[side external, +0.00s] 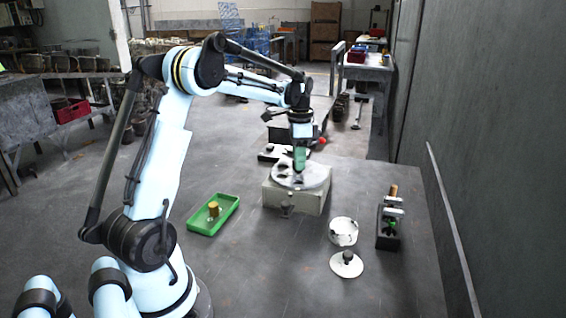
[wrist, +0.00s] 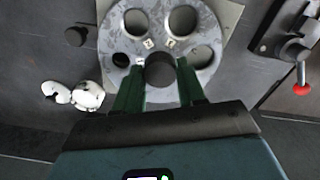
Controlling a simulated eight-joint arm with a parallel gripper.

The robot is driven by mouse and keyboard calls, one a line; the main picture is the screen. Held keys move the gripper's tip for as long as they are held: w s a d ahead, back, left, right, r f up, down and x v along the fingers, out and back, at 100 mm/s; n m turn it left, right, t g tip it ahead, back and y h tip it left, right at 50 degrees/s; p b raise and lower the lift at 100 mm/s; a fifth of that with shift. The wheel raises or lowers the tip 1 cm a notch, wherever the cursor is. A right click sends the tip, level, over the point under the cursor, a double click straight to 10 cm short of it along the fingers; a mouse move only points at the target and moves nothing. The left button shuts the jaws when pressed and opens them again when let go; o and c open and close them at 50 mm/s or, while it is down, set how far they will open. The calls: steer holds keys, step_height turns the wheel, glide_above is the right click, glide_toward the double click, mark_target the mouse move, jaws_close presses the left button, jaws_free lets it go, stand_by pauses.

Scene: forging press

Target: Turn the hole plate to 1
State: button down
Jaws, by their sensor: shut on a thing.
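The hole plate (side external: 315,177) is a grey metal disc with several round holes, lying flat on a square light block (side external: 295,200) on the table. In the wrist view the hole plate (wrist: 118,62) fills the top middle, with small marks near its centre that I cannot read for certain. My gripper (side external: 298,174) points straight down over the disc. In the wrist view its green fingers (wrist: 160,82) are closed on both sides of a dark round knob (wrist: 160,69) at the plate's middle. The fingers hide part of the plate's near side.
A green tray (side external: 226,222) with a brass piece (side external: 213,209) lies left of the block. A white pot (side external: 343,231), a white lid (side external: 346,265) and a dark fixture with a lever (side external: 388,228) stand to the right. The table's front is clear.

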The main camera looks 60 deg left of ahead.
steer(key=shift+m, duration=1.2)
steer(key=c, duration=0.6)
jaws_free()
steer(key=shift+c, duration=0.2)
steer(key=shift+r, duration=0.1)
step_height(320, 180, up, 12)
